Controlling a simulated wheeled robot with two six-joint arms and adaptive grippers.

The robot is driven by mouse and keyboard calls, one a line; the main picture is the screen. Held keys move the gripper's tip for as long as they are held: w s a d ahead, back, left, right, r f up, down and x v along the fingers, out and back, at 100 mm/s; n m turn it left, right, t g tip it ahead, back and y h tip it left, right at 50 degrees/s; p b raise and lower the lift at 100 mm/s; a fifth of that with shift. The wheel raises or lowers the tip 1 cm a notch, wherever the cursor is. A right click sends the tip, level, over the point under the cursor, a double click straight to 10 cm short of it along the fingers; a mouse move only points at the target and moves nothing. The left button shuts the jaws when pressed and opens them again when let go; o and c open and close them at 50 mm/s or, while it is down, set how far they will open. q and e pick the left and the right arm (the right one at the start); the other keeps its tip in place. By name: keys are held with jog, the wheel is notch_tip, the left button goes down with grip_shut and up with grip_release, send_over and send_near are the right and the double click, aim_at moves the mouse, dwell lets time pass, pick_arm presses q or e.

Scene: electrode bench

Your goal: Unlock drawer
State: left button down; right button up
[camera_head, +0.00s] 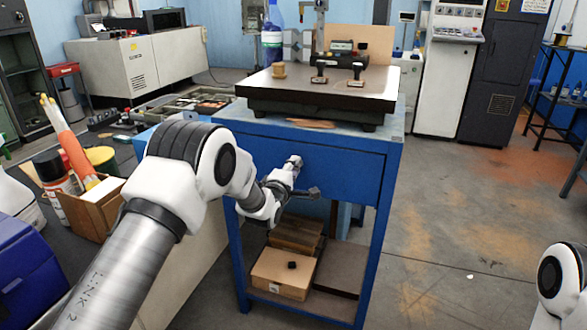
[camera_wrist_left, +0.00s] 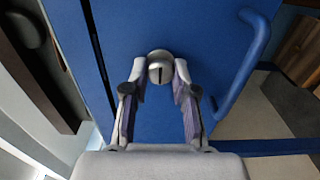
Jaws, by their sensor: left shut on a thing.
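The blue drawer (camera_head: 345,177) is in the front of a blue bench, under its top, and looks shut. In the left wrist view the blue drawer front (camera_wrist_left: 215,30) carries a round silver lock (camera_wrist_left: 160,72) with a dark slot, upright in that picture. My left gripper (camera_wrist_left: 161,78) has one finger on each side of the lock and is shut on it. In the head view my left gripper (camera_head: 292,166) is at the drawer front, and the lock is hidden there. My right gripper is out of view.
A blue bar handle (camera_wrist_left: 245,65) stands out just right of the lock. A dark surface plate (camera_head: 320,92) with instruments sits on the bench. Cardboard boxes (camera_head: 283,273) lie on the lower shelf. The floor (camera_head: 450,220) right of the bench is clear.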

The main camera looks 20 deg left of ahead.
pick_arm(q)
jog(key=c, duration=0.9)
grip_release()
jog(key=s, duration=1.2)
jog(key=shift+a, duration=0.2)
